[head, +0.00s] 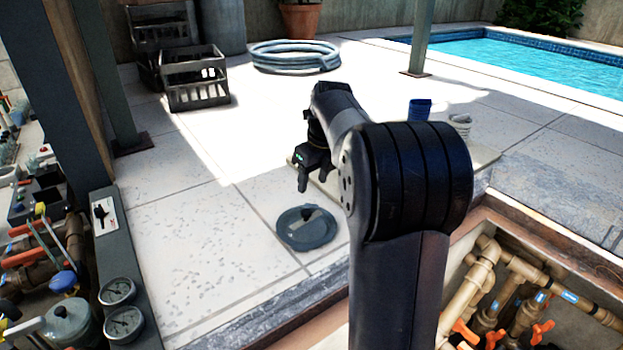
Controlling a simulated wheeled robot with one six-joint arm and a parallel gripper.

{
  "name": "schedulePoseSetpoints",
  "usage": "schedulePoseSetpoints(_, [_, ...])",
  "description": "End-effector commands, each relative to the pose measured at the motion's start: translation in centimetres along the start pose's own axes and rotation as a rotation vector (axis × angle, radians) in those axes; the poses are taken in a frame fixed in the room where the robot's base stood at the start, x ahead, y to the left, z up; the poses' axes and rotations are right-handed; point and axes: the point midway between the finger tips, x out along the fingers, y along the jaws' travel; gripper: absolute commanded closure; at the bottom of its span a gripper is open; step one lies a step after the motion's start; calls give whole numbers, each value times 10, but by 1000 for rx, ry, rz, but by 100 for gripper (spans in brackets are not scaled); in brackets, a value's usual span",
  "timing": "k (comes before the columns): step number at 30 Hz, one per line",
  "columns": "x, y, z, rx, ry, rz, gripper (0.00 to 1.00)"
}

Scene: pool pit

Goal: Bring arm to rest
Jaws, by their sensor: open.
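My arm rises in the front middle of the head view and bends over toward the far side. My gripper (303,178) hangs from its end, pointing down, with its fingers open and nothing seen between them. Part of the wrist is hidden behind my own arm links. Below the gripper, a round dark lid (308,235) with a black knob lies on the pale paving. The gripper is above and apart from the lid.
A pit with pipes and orange valves (510,300) opens at the lower right. A blue cup (419,110) and a white container (460,125) stand right of the arm. Black crates (195,85), a coiled hose (295,56) and a pool (530,65) lie farther back. Gauges (120,305) are at left.

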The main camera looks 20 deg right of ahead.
Motion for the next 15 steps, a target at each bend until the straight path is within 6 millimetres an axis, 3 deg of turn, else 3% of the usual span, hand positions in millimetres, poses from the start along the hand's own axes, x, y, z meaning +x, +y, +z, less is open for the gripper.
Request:
schedulePoseSetpoints(7, [16, 0, 0, 0, 3, 2, 53])
schedulePoseSetpoints(15, [67, 0, 0, 0, 5, 3, 53])
